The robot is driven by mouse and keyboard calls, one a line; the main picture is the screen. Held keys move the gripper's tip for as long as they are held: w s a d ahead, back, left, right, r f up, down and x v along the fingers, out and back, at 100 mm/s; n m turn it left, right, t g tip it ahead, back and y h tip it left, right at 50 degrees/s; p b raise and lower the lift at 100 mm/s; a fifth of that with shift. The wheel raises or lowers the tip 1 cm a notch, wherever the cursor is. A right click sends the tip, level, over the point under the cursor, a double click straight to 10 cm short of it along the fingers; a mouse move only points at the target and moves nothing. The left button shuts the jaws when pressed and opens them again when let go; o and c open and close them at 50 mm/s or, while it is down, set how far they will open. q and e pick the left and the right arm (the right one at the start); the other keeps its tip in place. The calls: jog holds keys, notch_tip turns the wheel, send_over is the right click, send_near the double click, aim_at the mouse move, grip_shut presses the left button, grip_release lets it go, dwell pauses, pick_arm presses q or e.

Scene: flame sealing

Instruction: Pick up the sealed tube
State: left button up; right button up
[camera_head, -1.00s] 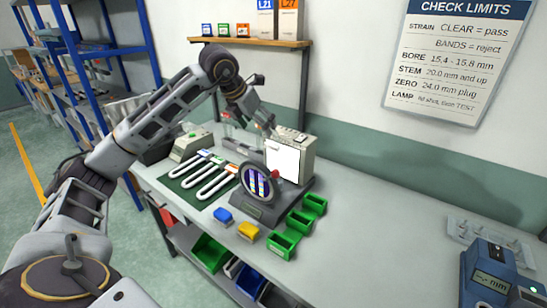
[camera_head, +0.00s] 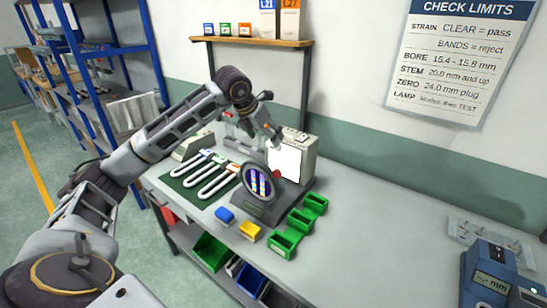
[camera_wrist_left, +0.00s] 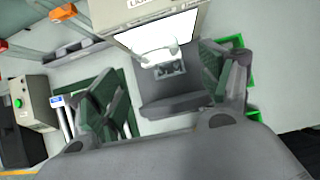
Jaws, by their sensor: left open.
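My left gripper (camera_head: 272,132) is above the bench, in front of the white lit panel (camera_head: 285,160) of a box-shaped unit. In the left wrist view, the open jaws (camera_wrist_left: 165,95) have nothing between their pads. A pale, whitish rounded piece (camera_wrist_left: 155,48) stands against the bright panel, beyond the jaws; I cannot tell if it is the sealed tube. In the head view, the round viewer (camera_head: 258,181) shows purple and orange stripes. Several U-shaped white tubes (camera_head: 212,180) with coloured ends lie on a green mat (camera_head: 177,183). My right gripper is not seen.
A grey box (camera_wrist_left: 28,103) with a green button shows in the wrist view. A blue meter (camera_head: 490,275) sits at far right. The right-middle bench is clear.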

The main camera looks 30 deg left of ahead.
pick_arm(q)
jog(key=p+x, duration=0.1)
jog(key=x, duration=0.5)
jog(key=shift+w, duration=0.15)
jog(key=shift+w+f, duration=0.25)
jog(key=shift+f, duration=0.1)
jog(key=shift+w+f, duration=0.1)
jog(key=shift+f, duration=0.2)
jog(key=c, duration=1.2)
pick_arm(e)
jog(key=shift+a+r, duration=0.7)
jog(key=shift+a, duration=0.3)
pick_arm(q)
jog(key=shift+r, duration=0.2)
jog(key=shift+c, duration=0.2)
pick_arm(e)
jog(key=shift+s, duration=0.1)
